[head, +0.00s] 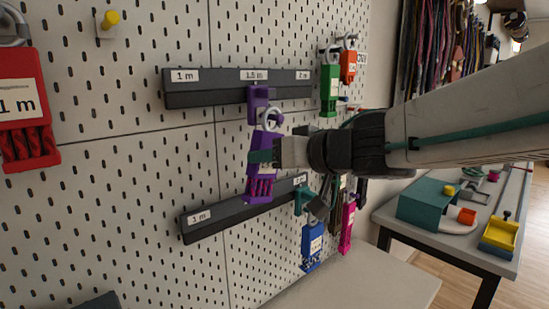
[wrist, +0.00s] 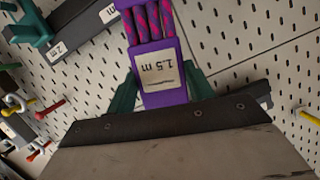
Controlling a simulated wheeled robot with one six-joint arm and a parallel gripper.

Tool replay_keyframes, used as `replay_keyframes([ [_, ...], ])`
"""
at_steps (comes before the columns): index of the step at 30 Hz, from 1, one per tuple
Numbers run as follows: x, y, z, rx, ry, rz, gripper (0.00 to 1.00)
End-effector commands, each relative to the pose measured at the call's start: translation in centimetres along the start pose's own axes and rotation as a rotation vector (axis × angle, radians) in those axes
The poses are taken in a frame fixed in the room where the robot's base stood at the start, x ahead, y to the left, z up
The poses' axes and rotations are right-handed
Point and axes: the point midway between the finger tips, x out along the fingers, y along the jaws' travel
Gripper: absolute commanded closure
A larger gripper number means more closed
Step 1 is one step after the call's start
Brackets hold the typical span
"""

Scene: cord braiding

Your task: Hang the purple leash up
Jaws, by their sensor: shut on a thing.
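The purple leash (head: 262,188) has a purple holder with a "1.5 m" label, pink-and-purple strands and a metal ring (head: 270,119) at its top. My gripper (head: 264,156) is shut on the holder, with a green finger on each side in the wrist view (wrist: 160,90). The leash hangs roughly upright in front of the pegboard. A purple hook (head: 257,101) is mounted on the upper dark rail (head: 215,92) under the "1.5 m" label. The ring overlaps the hook's front end in the head view; I cannot tell whether it is around it.
A lower dark rail (head: 232,218) carries a teal hook (head: 302,200). Green (head: 329,92), orange (head: 348,67), blue (head: 312,243) and magenta (head: 347,226) leashes hang to the right. A red leash (head: 22,105) hangs at far left. A workbench (head: 400,215) stands at right.

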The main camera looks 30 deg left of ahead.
Motion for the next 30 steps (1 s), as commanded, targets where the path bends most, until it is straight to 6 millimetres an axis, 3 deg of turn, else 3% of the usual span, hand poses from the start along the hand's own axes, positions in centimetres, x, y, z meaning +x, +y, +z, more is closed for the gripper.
replay_keyframes([
  [23,0.11,0.09,0.33,-0.001,0.001,0.0,0.71],
  [24,0.11,0.09,0.32,-0.001,0.001,0.0,0.45],
  [26,0.11,0.09,0.33,0.0,0.001,0.0,0.28],
  [27,0.11,0.09,0.33,0.0,0.001,0.0,0.22],
  [30,0.11,0.09,0.34,0.0,0.0,0.0,0.22],
])
